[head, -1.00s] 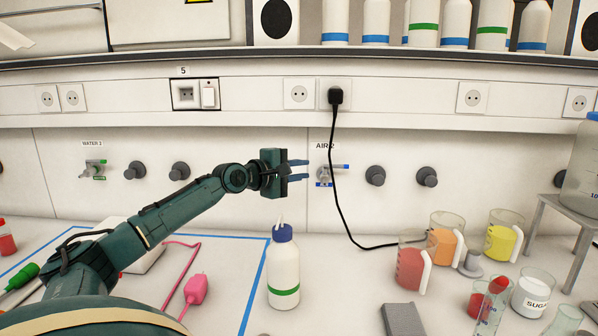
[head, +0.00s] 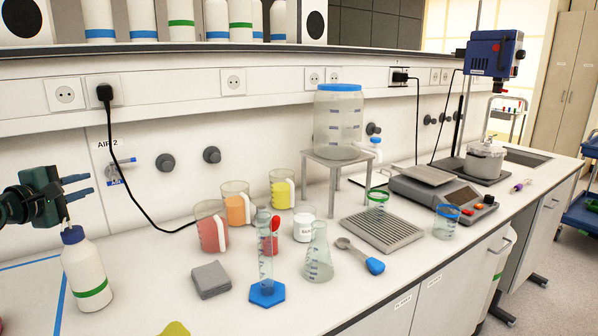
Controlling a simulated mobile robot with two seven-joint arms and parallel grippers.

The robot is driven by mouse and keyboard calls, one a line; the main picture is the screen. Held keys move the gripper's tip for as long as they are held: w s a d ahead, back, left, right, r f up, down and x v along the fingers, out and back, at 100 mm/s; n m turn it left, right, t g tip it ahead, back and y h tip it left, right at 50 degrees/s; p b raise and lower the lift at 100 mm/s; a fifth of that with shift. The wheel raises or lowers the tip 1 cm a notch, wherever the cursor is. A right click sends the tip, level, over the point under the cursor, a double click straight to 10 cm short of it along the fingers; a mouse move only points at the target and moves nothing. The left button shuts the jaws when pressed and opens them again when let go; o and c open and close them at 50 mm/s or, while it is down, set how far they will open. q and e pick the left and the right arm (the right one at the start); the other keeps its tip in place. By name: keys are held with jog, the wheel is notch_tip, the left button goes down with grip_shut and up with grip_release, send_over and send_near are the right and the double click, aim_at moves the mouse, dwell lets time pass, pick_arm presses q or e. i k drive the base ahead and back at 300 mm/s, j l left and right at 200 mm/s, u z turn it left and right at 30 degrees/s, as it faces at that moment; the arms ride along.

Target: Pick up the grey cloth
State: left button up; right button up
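The grey cloth (head: 211,279) lies folded into a small square stack on the white bench, left of the blue-based measuring cylinder (head: 266,262). Nothing lies on top of it. My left gripper (head: 80,186) is at the left edge of the head view, above a white bottle with a blue cap (head: 86,272). Its two blue fingers are apart with nothing between them. It is well to the left of the cloth and higher. My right gripper is not in view.
Behind the cloth stand jugs of red (head: 209,228), orange (head: 236,205) and yellow (head: 281,191) liquid. A glass flask (head: 318,258) and a blue-handled spoon (head: 362,256) are to the right. Something yellow-green (head: 175,328) shows at the bottom edge. Bench around the cloth's left side is clear.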

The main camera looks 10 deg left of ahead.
aim_at(211, 280)
jog(key=k+l, duration=0.25)
jog(key=l, duration=0.15)
jog(key=k+l, duration=0.55)
jog(key=l, duration=0.3)
